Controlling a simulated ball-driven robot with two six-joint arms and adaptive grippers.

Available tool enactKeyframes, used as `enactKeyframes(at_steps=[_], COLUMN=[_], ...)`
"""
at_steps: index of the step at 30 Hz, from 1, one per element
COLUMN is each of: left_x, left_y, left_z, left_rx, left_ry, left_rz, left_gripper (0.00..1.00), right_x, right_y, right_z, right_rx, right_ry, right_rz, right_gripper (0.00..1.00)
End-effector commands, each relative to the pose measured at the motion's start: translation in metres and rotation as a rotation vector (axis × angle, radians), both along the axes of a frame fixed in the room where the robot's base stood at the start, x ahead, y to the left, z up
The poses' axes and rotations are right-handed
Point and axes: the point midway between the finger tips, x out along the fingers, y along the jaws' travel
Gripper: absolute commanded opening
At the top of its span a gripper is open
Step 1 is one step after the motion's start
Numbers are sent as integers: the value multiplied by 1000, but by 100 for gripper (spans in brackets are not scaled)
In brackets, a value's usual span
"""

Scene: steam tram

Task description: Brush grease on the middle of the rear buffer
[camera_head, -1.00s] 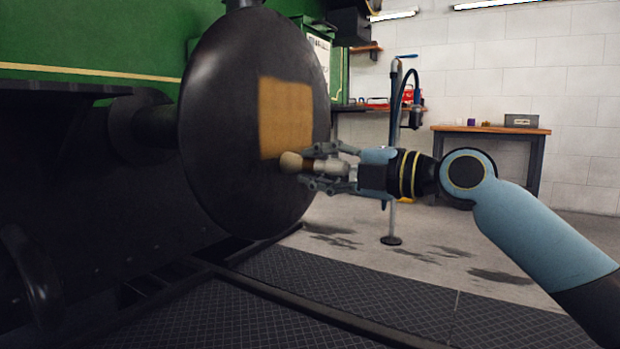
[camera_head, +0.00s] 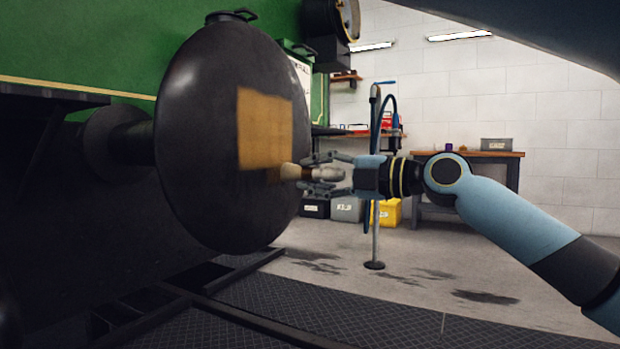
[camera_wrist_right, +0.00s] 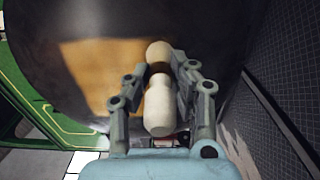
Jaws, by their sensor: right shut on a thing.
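The rear buffer is a large dark round disc (camera_head: 205,150) on a short stem at the tram's end. A square, yellow-brown grease patch (camera_head: 264,130) lies on its face, with a fainter smear along its lower edge. My right gripper (camera_head: 318,172) is shut on a brush with a pale wooden handle (camera_wrist_right: 160,109). The pale brush head (camera_head: 290,172) is at the patch's lower right edge, close to the face; I cannot tell whether it touches. In the right wrist view the buffer (camera_wrist_right: 215,35) fills the background and the patch (camera_wrist_right: 100,72) lies left of the brush. My left gripper is not in view.
The green tram body (camera_head: 100,40) stands at the left. Dark grating (camera_head: 290,305) covers the floor in front.

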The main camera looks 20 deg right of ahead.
Motion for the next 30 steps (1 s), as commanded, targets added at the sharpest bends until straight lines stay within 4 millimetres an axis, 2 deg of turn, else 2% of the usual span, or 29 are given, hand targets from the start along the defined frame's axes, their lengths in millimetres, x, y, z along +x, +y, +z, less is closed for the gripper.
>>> enactKeyframes(at_steps=[6, 13, 24, 30], left_x=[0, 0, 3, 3], left_y=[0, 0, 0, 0], left_z=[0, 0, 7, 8], left_rx=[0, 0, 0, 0], left_ry=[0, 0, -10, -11], left_rz=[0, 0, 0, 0], left_gripper=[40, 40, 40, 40], right_x=[11, 15, -4, -9], right_y=[-16, -19, 7, 13], right_z=[1, 0, 2, 1], right_rx=[-2, 0, 0, 0], right_ry=[-1, -1, -4, -3], right_rz=[-1, 0, 1, 0], right_gripper=[0, 0, 0, 0])
